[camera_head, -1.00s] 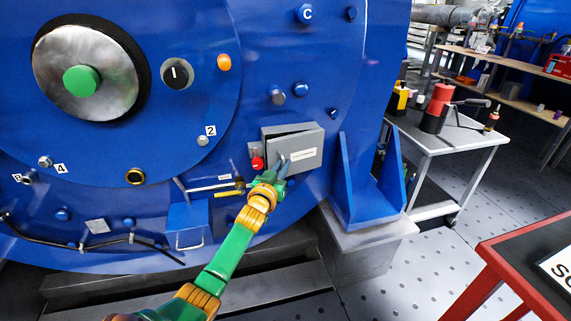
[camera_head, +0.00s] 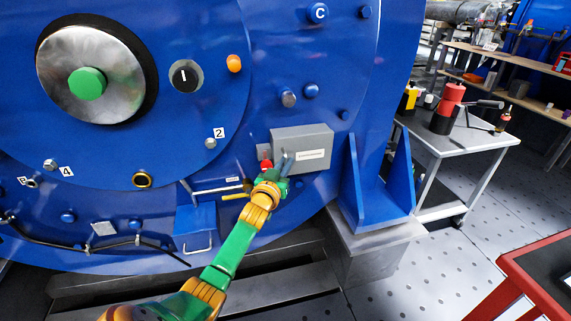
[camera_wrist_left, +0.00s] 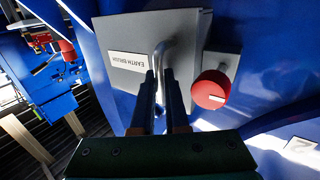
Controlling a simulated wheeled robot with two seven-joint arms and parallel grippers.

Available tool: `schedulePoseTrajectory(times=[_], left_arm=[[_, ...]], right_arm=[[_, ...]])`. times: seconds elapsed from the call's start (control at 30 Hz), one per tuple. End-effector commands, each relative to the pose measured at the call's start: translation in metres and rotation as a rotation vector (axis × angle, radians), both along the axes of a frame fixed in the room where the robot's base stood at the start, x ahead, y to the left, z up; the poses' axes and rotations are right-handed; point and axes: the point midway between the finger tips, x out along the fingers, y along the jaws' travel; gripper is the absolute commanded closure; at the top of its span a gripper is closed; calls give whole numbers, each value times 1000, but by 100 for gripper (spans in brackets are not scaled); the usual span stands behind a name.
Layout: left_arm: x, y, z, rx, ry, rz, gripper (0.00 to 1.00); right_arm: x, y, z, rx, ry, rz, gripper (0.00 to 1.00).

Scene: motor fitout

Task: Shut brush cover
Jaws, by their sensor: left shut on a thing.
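The brush cover (camera_head: 305,140) is a grey, flat rectangular lid with a white label, low on the blue motor face in the head view. It lies flat over its box with no gap that I can see. In the left wrist view the cover (camera_wrist_left: 118,32) fills the upper middle, and its label reads "EARTH BRUSH". My left gripper (camera_head: 284,166) is at the cover's lower left; in the wrist view the gripper (camera_wrist_left: 160,82) has its dark fingers shut on the cover's grey bar handle (camera_wrist_left: 161,50). My right gripper is not in view.
A red knob (camera_wrist_left: 211,89) sits close beside the cover. A yellow-handled lever (camera_head: 236,195) and a blue box (camera_head: 195,228) are to its left. A blue bracket (camera_head: 358,190) stands to the right. A grey trolley (camera_head: 455,140) with tools is farther right.

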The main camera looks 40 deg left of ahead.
Motion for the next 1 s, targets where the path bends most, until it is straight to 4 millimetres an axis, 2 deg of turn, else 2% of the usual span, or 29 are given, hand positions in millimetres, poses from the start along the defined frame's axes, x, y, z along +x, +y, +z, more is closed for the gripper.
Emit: schedulePoseTrajectory(times=[0.03, 0.07, 0.27, 0.5, 0.7, 1.0], left_arm=[[0, 2, 4, 3, -7, 3, 80], [0, 2, 4, 3, -7, 3, 75], [-4, 0, 5, 3, -8, 2, 75], [-39, -14, 6, 2, -2, 0, 75], [-63, -24, 4, 2, -2, 0, 75], [-68, -26, 2, 3, -2, 0, 75]], right_arm=[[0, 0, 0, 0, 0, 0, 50], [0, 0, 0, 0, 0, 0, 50], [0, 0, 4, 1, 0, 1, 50], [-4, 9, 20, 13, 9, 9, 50], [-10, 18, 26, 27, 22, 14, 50], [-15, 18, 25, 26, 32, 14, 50]])
